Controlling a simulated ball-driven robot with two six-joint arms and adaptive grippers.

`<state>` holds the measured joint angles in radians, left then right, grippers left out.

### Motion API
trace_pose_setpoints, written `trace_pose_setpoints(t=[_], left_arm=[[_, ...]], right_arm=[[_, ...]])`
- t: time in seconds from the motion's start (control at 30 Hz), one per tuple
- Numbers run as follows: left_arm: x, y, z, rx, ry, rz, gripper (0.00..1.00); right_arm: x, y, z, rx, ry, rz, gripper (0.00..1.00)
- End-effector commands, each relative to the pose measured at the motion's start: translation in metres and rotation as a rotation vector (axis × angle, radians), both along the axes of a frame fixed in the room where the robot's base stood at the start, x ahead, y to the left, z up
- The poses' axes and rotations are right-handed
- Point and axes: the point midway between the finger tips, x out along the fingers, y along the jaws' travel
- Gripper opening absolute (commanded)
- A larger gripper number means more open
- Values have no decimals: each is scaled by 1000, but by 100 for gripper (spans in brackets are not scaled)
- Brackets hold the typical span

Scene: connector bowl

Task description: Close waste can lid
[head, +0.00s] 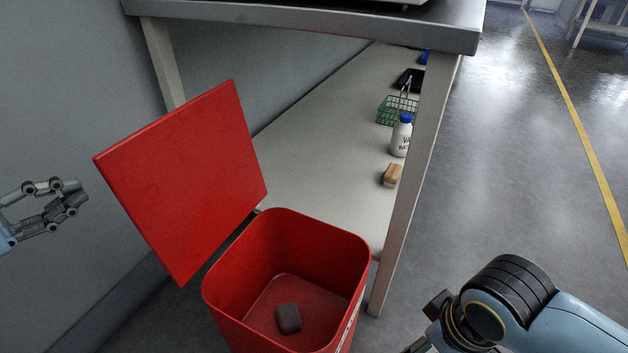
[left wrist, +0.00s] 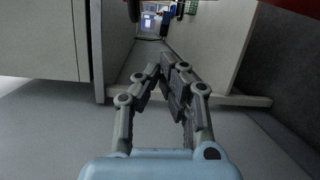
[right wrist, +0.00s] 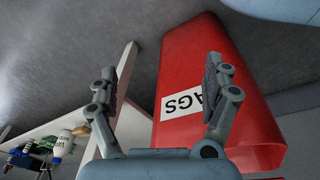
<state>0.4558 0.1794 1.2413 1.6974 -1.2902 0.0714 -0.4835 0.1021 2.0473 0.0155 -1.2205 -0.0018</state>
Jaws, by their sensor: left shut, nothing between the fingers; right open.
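The red waste can (head: 290,260) stands open in the lower middle of the head view, with a dark block (head: 289,318) on its floor. Its red lid (head: 185,180) stands raised at the can's left side. My left gripper (head: 82,192) is shut and empty, left of the lid and apart from it; it also shows in the left wrist view (left wrist: 168,70). My right gripper is open and empty in the right wrist view (right wrist: 160,75), in front of the can's labelled side (right wrist: 185,70). In the head view its fingers are mostly cut off at the bottom edge.
A metal table (head: 330,22) stands behind the can, its front leg (head: 415,180) right of the can. Its lower shelf (head: 310,150) holds a green basket (head: 392,111), a white bottle (head: 401,138) and a tan block (head: 391,175). A grey wall is at left; open floor lies right.

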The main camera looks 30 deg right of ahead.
Motion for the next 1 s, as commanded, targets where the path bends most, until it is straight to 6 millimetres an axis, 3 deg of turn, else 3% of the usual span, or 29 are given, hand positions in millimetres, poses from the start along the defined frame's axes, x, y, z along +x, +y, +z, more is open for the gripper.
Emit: trace_pose_setpoints(t=[0.03,0.1,0.2,0.43,0.83,1.0], left_arm=[[19,2,4,-17,-52,-3,0],[37,4,21,-13,-105,-1,0],[51,5,35,-9,-142,0,0],[62,-14,43,-11,-156,3,0],[89,-93,40,-11,-151,2,0],[66,-105,41,-9,-153,3,0]], right_arm=[[-5,1,-15,1,-1,4,83],[-9,2,-20,2,0,7,83],[-17,2,-28,2,18,7,83],[-14,4,-22,7,4,9,83],[1,13,1,28,-63,17,83],[2,13,4,29,-65,17,83]])
